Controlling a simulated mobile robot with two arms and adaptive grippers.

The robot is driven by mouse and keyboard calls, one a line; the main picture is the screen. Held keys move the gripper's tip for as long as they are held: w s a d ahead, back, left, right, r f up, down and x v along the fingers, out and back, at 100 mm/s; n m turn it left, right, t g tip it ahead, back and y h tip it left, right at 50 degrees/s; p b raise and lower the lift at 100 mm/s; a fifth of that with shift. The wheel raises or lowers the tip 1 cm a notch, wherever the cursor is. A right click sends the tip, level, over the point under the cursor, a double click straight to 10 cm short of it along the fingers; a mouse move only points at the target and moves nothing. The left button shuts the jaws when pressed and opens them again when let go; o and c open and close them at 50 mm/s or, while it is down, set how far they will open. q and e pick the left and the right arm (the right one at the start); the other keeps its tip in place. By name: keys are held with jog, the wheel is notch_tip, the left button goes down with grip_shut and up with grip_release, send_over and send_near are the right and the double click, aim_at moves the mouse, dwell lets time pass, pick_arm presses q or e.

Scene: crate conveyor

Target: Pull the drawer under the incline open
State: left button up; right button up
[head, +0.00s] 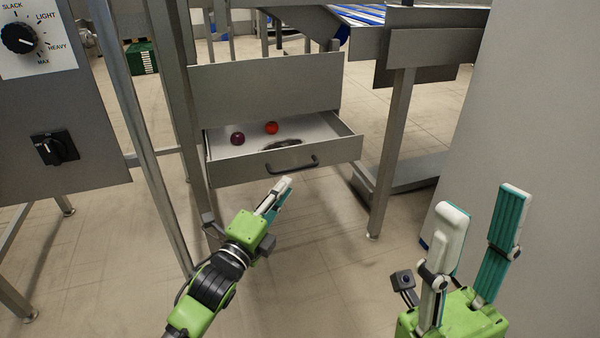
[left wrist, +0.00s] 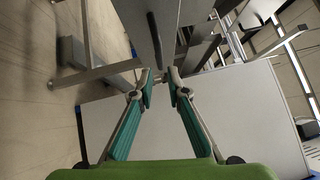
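The grey drawer (head: 255,166) under the incline stands pulled out, its inside showing from above. Its dark bar handle (head: 293,168) is on the front panel. In the left wrist view the drawer front (left wrist: 166,14) and the handle (left wrist: 154,38) lie beyond the fingertips. My right gripper (head: 485,205) is open and empty at the lower right.
A dark purple round item (head: 237,138), a red round item (head: 271,128) and a dark flat item (head: 283,144) lie in the drawer. Metal legs (head: 391,150) stand on either side. A control panel (head: 55,110) is at left and a pale wall (head: 530,120) at right.

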aim_at(300, 167)
pick_arm(q)
jog(key=b+x, duration=0.2)
jog(key=x, duration=0.6)
jog(key=shift+w+d+b, duration=0.15)
jog(key=shift+w+b, duration=0.2)
jog(key=shift+w, duration=0.05)
grip_shut()
